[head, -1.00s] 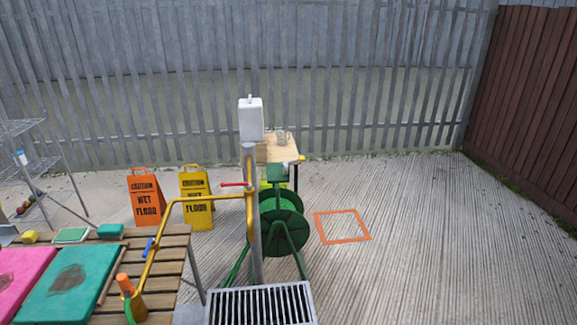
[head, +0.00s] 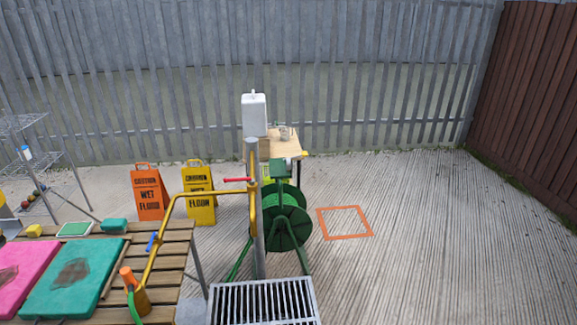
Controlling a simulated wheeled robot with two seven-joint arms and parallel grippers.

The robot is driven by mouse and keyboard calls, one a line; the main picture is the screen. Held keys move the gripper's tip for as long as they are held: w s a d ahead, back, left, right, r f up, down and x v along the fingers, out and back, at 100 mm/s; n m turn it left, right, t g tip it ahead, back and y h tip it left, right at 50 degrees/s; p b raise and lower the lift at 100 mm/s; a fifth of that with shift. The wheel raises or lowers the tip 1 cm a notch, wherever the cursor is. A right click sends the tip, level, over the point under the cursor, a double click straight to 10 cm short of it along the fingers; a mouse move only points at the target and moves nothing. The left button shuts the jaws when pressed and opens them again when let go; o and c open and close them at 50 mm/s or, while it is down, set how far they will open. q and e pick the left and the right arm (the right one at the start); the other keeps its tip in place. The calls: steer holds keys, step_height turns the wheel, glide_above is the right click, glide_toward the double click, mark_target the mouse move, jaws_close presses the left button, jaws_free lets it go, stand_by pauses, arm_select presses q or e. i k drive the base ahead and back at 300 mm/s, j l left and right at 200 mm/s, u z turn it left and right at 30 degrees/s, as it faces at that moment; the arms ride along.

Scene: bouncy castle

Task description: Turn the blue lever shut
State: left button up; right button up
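The blue lever (head: 153,242) is a short handle on the yellow pipe (head: 165,222), above the slatted wooden table. It slants along the lower sloping part of the pipe; its exact angle is hard to tell at this size. A red lever (head: 236,180) sits higher on the same pipe, by the grey post (head: 253,215). Neither of my grippers is in view, and nothing is touching the blue lever.
The slatted table (head: 172,262) holds pink and teal pads, and an orange-topped nozzle (head: 128,278) stands at the pipe's lower end. A green hose reel (head: 285,215), metal grate (head: 262,302) and wet floor signs (head: 150,192) stand around.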

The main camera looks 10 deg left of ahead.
mark_target(155, 236)
steer(key=u, duration=1.25)
